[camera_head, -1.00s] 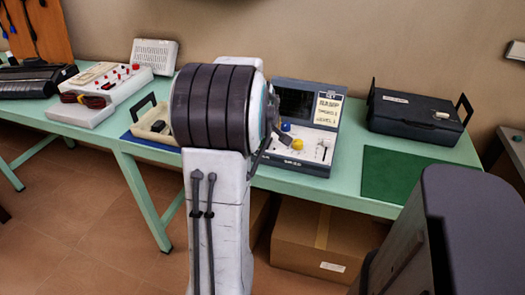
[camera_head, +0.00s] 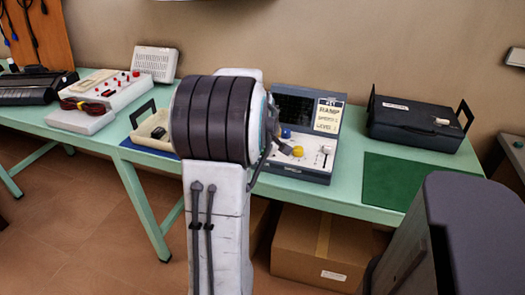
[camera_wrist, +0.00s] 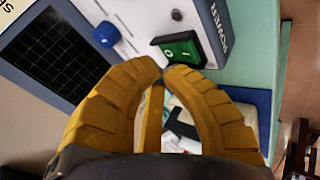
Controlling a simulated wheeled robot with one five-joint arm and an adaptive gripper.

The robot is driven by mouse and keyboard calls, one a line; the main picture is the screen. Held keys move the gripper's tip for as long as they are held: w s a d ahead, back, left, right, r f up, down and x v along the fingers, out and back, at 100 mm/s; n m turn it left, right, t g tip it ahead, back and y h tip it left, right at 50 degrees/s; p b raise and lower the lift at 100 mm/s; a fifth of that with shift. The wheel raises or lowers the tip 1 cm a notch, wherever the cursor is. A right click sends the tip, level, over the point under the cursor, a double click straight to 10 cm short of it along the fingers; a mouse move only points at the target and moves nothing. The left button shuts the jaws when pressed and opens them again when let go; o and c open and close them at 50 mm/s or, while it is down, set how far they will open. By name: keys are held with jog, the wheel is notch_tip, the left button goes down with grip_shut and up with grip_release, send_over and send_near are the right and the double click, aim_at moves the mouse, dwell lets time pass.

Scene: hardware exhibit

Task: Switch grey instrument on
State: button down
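The grey instrument (camera_head: 322,172) stands on the green table, partly behind my arm in the head view. In the wrist view, a green rocker switch (camera_wrist: 181,47) marked O and I sits in a black frame beside the word POWER. My gripper (camera_wrist: 164,73) has yellow ridged fingers with tips together, nothing seen between them. The tips appear just below the switch in the picture; contact cannot be told. The head view mostly hides my gripper.
A beige tray (camera_head: 153,131) stands left of the instrument. A black case (camera_head: 415,125) and a green mat (camera_head: 395,180) lie to the right. A white device with red knobs (camera_head: 118,88) is further left. A cardboard box (camera_head: 315,250) is under the table.

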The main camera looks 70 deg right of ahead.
jog(key=shift+a+f+b, duration=0.1)
jog(key=shift+f+b, duration=0.65)
jog(key=shift+b, duration=0.05)
dwell(1.4)
jog(key=shift+r, duration=0.2)
jog(key=shift+r+p, duration=0.55)
jog(key=shift+r, duration=0.05)
dwell(0.4)
jog(key=shift+d+r+p, duration=0.25)
jog(key=shift+r+p, duration=0.75)
jog(key=shift+r, duration=0.25)
jog(key=shift+d+r+p, duration=0.2)
jog(key=shift+r+p, duration=0.8)
jog(key=shift+r, duration=0.25)
